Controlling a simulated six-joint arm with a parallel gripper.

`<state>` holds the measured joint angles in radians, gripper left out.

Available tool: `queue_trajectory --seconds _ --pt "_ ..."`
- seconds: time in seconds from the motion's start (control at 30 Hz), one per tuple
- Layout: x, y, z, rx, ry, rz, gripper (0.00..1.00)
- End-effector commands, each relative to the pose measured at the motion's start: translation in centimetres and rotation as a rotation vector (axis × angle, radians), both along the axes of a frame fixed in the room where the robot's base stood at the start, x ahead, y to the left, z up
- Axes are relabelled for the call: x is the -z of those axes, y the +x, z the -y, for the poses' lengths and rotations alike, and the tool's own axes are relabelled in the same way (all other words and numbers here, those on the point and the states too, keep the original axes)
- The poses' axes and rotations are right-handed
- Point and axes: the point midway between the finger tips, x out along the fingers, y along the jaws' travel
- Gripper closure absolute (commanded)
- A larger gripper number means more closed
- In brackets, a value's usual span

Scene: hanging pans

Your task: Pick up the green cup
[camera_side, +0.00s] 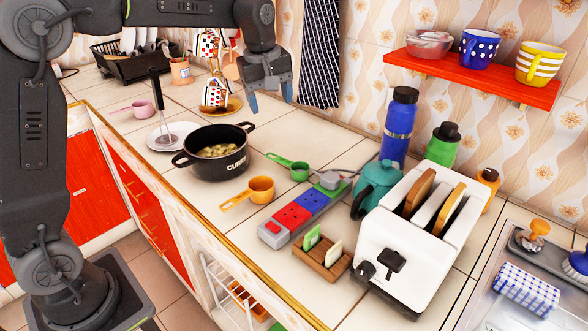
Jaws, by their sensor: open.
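A green measuring cup (299,171) with a short handle lies on the tiled counter, right of the black pot. It is the green cup in view. My gripper (270,98) hangs over the far part of the counter, above and behind the green cup and well apart from it. Its two blue fingertips are spread, with nothing between them.
A black pot (217,150) stands left of the green cup, and an orange measuring cup (261,190) lies in front.

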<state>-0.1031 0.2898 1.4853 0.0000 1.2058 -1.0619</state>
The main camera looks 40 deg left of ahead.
Motion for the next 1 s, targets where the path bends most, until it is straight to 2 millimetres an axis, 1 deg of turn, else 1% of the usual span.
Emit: queue_trajectory --seconds 0.03,0.1,0.2,0.33,0.43,0.57,0.67,0.9,1.0 --pt "1.5 2.1 -0.7 -0.081 -0.013 -0.028 0.33" --pt "3.3 4.3 -1.4 -0.194 -0.029 -0.059 0.33" --pt "5.8 6.9 -2.4 -0.34 -0.046 -0.097 0.33" --pt "8.5 8.9 -3.4 -0.481 -0.057 -0.133 0.33" --pt "9.7 9.7 -3.7 -0.543 -0.061 -0.145 0.33" --pt "10.8 10.0 -3.9 -0.572 -0.062 -0.154 0.33" --pt "12.3 10.0 -3.9 -0.573 -0.061 -0.156 0.33" --pt "16.9 9.9 -3.9 -0.571 -0.061 -0.155 0.33" --pt "18.1 9.9 -3.9 -0.57 -0.062 -0.153 0.33"
